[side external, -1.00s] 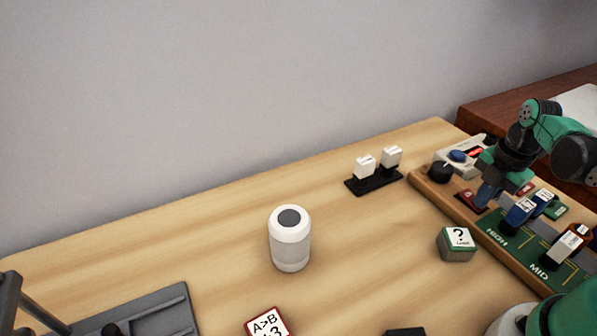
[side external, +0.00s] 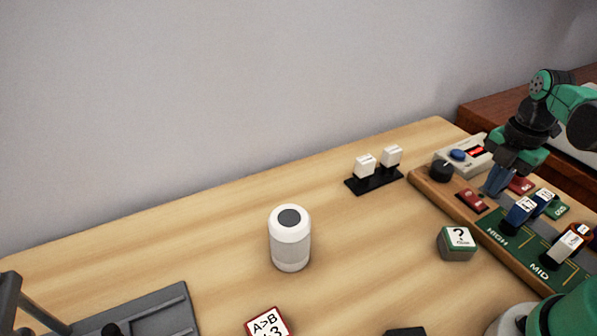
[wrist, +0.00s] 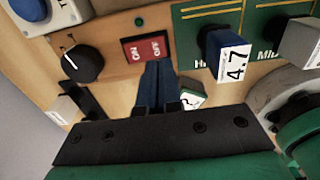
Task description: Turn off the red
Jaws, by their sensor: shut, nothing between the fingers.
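A red rocker switch (side external: 471,200) with a dark frame sits on the wooden board, left of my gripper in the side view. In the wrist view the red switch (wrist: 145,48) shows white lettering, too small to read surely. My gripper (side external: 491,191) is shut and empty, pointing down just right of the switch. In the wrist view the blue fingers (wrist: 157,66) are together at the switch's near edge; I cannot tell whether they touch it. The switch's on or off position is unclear.
A black knob (side external: 441,171) and a blue-buttoned device (side external: 458,155) stand beyond the switch.

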